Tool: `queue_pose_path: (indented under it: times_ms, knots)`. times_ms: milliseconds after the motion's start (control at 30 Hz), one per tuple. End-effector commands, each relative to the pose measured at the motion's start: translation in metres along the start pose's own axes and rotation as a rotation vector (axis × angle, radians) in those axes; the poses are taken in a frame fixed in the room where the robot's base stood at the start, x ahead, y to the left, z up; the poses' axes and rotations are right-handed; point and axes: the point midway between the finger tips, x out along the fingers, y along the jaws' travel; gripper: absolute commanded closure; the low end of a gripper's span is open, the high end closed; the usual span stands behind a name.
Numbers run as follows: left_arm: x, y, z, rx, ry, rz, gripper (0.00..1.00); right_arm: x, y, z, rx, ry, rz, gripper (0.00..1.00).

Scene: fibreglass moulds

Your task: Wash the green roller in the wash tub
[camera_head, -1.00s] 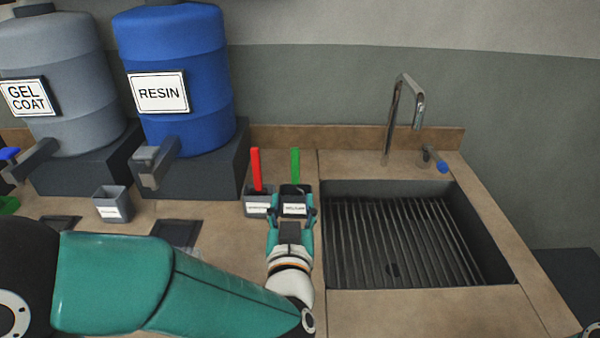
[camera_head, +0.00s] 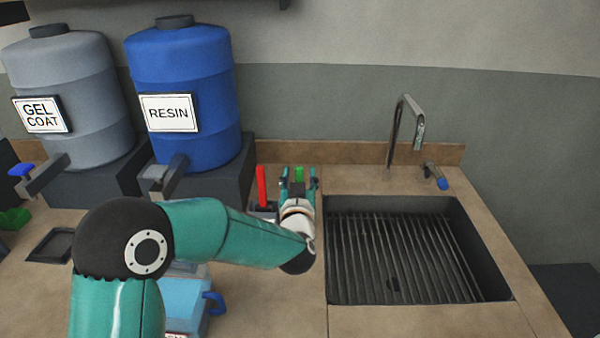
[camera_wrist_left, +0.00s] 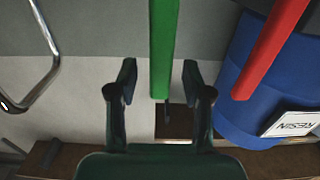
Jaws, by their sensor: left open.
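The green roller (camera_head: 299,173) stands with its handle upright at the back of the bench, left of the tub; the handle also shows in the left wrist view (camera_wrist_left: 164,45). Its lower end is hidden behind my arm in the head view. My left gripper (camera_head: 299,180) is open at the handle. In the left wrist view, its two fingers (camera_wrist_left: 158,80) stand apart on either side of the handle, with gaps. The wash tub (camera_head: 478,245) is the dark sink with a ribbed bottom, right of the gripper. My right gripper is not in view.
A red handle (camera_head: 261,186) stands close left of the green one. The blue resin drum (camera_head: 185,95) and grey gel coat drum (camera_head: 68,100) stand at the left. A tap (camera_head: 397,130) rises behind the tub. A light-blue container (camera_head: 182,300) is partly hidden by my arm.

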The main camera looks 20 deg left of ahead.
Motion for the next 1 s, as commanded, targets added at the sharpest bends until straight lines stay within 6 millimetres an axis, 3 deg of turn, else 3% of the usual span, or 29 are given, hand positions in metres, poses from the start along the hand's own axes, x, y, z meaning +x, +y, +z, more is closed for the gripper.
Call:
queue_pose_path:
  times_ms: [367,667,1000]
  knots:
    - [0.0056,0.0000,0.0005,0.001,0.000,0.001,0.50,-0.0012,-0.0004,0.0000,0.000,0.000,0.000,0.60]
    - [0.0053,-0.0004,0.0003,0.000,0.000,0.000,0.98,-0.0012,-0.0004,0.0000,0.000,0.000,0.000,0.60]
    - [0.0053,-0.0007,-0.0064,0.000,0.002,-0.001,1.00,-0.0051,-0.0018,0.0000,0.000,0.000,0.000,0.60]
